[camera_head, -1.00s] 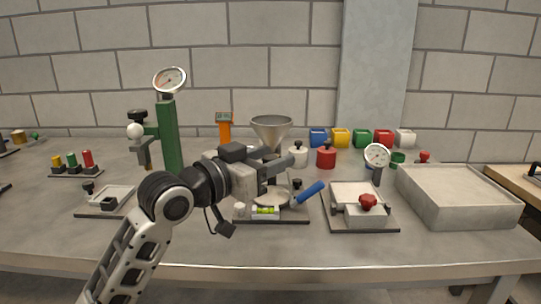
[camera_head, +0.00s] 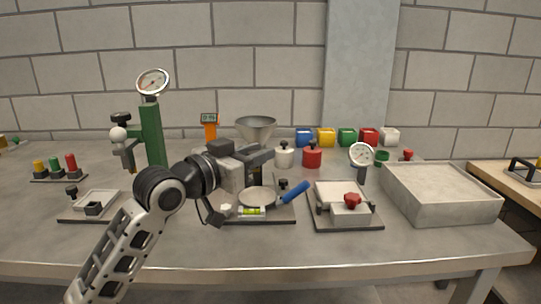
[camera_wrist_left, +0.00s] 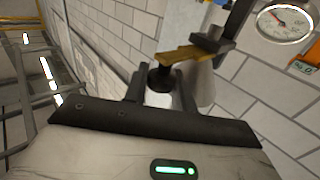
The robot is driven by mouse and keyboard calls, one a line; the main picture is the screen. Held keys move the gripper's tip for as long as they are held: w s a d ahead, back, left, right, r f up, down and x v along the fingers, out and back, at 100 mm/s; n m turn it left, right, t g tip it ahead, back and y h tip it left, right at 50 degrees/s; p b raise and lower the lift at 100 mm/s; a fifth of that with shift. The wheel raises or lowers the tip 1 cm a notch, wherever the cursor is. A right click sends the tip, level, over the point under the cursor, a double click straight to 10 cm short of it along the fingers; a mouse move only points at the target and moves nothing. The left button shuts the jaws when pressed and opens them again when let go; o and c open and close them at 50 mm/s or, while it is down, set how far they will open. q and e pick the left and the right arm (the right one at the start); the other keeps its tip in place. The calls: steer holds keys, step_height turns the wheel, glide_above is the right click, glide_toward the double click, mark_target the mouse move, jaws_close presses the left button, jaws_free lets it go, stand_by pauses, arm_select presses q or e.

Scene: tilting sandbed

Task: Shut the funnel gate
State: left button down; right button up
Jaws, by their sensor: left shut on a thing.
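The grey metal funnel (camera_head: 255,128) stands upright behind my left gripper in the head view. My left gripper (camera_head: 266,157) is below and slightly right of its cone, hiding the funnel's lower part. In the left wrist view, a brass-coloured gate bar (camera_wrist_left: 186,54) carries a dark knob (camera_wrist_left: 161,76). The fingers of my left gripper (camera_wrist_left: 161,92) are shut around this knob. The bar meets a dark bracket on the funnel stand. How far the gate covers the outlet cannot be told. My right gripper is not in view.
A green post with a round gauge (camera_head: 152,84) stands left of the funnel. White (camera_head: 285,157) and red (camera_head: 312,157) jars stand right of it. A blue-handled pan (camera_head: 258,196) lies in front. A grey sandbox (camera_head: 440,190) is at the right. Some front table surface is clear.

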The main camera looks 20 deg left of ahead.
arm_select(q)
steer(key=c, duration=1.2)
jaws_free()
steer(key=shift+o, duration=0.2)
steer(key=shift+s, duration=0.15)
steer(key=b+v, duration=0.3)
steer(key=v, duration=1.2)
steer(key=shift+s+a, duration=0.15)
steer(key=shift+s, duration=0.2)
steer(key=shift+f, duration=0.1)
